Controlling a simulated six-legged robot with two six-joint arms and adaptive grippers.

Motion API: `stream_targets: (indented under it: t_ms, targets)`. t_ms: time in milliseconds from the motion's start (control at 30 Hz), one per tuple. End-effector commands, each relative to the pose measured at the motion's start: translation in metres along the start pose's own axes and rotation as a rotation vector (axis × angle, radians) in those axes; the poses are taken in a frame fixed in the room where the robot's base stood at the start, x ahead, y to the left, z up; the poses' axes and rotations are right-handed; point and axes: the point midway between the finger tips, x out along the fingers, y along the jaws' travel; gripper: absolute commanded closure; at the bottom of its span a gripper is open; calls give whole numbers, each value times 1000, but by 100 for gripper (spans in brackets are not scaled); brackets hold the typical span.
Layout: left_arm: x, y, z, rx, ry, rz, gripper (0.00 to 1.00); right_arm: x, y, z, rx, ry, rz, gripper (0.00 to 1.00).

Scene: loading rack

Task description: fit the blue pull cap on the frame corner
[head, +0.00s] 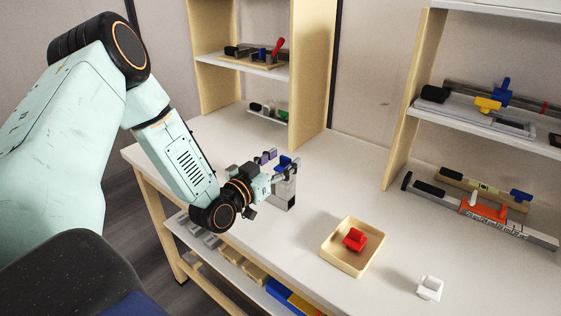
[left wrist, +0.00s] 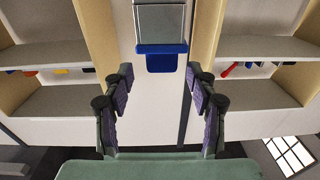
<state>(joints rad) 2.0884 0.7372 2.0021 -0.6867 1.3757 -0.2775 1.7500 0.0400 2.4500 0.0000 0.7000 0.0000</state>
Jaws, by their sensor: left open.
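The blue pull cap (head: 283,161) sits at the top of the upright grey frame corner post (head: 287,193) on the bench. In the left wrist view the cap (left wrist: 161,56) lies against the end of the grey post (left wrist: 160,20); I cannot tell whether it is fully seated. My left gripper (head: 280,164) is open at the cap. In the left wrist view its purple-padded fingers (left wrist: 160,74) stand one on each side of the cap's near edge, not closed on it. The gripper partly hides the cap and post in the head view. My right gripper is not in view.
A wooden tray (head: 326,253) holds a red cap (head: 354,240). A white cap (head: 429,288) stands near the bench front. A rail with an orange piece (head: 483,208) lies at the right. Shelves stand behind. The bench between post and tray is clear.

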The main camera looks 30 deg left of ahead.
Motion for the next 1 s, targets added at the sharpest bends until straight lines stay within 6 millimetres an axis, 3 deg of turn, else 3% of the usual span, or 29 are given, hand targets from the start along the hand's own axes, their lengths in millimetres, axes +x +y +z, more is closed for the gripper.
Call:
stream_targets:
  t_ms: [267, 700, 1000]
  targets:
    - [-4, -1, 0, -1, -1, -2, 42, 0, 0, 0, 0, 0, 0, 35]
    - [-50, -1, 0, -6, 0, -5, 42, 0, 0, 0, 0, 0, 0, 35]
    - [-69, -1, 1, -3, -2, -3, 42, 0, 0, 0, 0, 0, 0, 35]
